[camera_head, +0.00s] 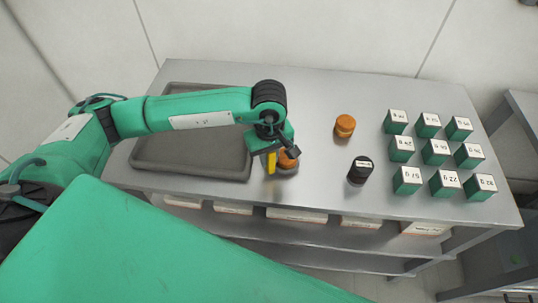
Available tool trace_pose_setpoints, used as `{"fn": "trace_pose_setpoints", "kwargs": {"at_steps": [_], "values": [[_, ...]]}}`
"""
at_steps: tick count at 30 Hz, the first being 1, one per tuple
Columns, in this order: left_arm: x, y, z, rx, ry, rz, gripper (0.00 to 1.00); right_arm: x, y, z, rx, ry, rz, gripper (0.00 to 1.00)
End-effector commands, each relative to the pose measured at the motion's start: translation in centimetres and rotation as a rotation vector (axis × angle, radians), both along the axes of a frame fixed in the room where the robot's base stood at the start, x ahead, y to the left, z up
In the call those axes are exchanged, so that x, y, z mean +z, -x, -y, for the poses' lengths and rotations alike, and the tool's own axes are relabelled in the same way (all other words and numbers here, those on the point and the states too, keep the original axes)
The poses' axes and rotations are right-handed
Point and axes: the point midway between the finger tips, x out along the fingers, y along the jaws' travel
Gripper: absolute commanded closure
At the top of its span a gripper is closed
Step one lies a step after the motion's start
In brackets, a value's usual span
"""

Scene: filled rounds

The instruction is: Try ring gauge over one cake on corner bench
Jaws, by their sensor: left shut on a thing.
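My left gripper (272,150) is over the front middle of the grey corner bench (310,110), pointing down. It is shut on a small upright yellow piece (271,163), which looks like part of the ring gauge; the ring itself is mostly hidden. An orange-brown cake (289,159) is right beside the fingers, partly covered by the gripper. A darker rim shows low around this cake; I cannot tell whether it is the ring or a base. A second orange-brown cake (345,125) stands clear to the right. My right gripper is not in view.
A dark grey tray (190,168) lies at the left under my arm. A black labelled cylinder (360,171) stands near the front edge. Several green blocks with white labelled tops (435,151) stand in rows at the right. The bench's back middle is clear.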

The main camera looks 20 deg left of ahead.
Motion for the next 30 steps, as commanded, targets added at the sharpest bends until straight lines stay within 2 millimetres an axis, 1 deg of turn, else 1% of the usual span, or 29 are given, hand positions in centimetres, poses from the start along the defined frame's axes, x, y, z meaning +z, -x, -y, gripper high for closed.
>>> {"fn": "trace_pose_setpoints", "kwargs": {"at_steps": [24, 25, 28, 30], "values": [[-0.09, 0.01, 0.0, 0.0, 0.0, 0.0, 1.0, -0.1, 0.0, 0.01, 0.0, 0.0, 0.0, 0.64], [-0.1, 0.01, 0.0, 0.0, 0.0, 0.0, 0.78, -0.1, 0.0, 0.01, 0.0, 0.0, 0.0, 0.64], [-0.1, 0.01, 0.0, 0.0, 0.0, 0.0, 0.59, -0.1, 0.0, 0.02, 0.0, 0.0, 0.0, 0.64], [-0.1, 0.01, 0.0, 0.0, 0.0, 0.0, 0.57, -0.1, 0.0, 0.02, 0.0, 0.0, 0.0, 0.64]]}}
